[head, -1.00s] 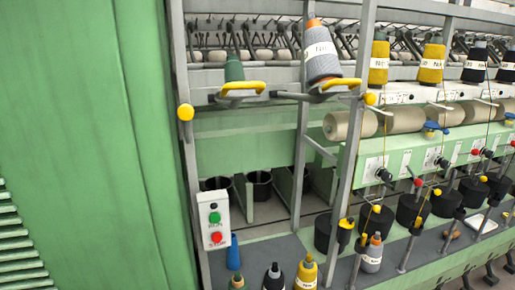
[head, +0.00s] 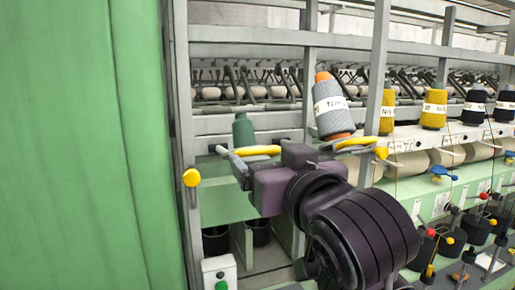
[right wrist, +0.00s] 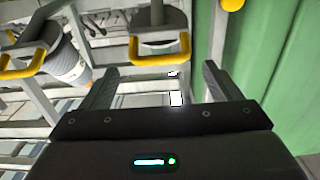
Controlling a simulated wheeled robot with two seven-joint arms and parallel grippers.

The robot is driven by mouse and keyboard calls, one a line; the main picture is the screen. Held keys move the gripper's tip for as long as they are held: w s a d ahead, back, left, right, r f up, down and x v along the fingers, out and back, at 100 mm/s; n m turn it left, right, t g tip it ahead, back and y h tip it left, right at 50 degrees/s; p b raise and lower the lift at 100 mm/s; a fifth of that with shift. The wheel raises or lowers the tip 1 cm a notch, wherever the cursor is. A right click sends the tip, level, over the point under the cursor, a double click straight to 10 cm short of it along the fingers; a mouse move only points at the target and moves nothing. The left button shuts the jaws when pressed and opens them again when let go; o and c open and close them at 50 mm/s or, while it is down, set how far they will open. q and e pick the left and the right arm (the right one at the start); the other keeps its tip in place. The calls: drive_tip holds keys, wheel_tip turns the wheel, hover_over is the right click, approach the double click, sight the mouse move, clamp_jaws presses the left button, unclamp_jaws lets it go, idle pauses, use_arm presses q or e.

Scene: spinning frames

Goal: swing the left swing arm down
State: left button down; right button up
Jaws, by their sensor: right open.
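The left swing arm has a yellow handle (head: 256,151) and stands raised on the machine frame, with a dark green spool (head: 243,130) behind it. Its yellow handle (right wrist: 160,58) also shows in the right wrist view, ahead of and between my fingers. My right gripper (head: 262,160) is open and empty just in front of this handle; I see no clear contact. In the right wrist view my right gripper (right wrist: 158,82) has its fingers spread on either side of the handle. My left gripper is not in view.
The right swing arm has a yellow handle (head: 356,142) and a grey cone (head: 333,108), close to the right of my gripper. A frame post with a yellow knob (head: 192,177) and a green panel (head: 85,150) stand to the left. A button box (head: 219,273) is below.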

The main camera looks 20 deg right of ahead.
sight(262, 152)
drive_tip(key=w+p, duration=0.3)
drive_tip(key=w, duration=0.4)
drive_tip(key=shift+w+a, duration=0.1)
drive_tip(key=shift+w, duration=0.2)
use_arm(q)
drive_tip(key=r, duration=0.3)
drive_tip(key=shift+w+d+r, duration=0.1)
drive_tip(key=shift+w+r, duration=0.25)
drive_tip(key=shift+r, duration=0.05)
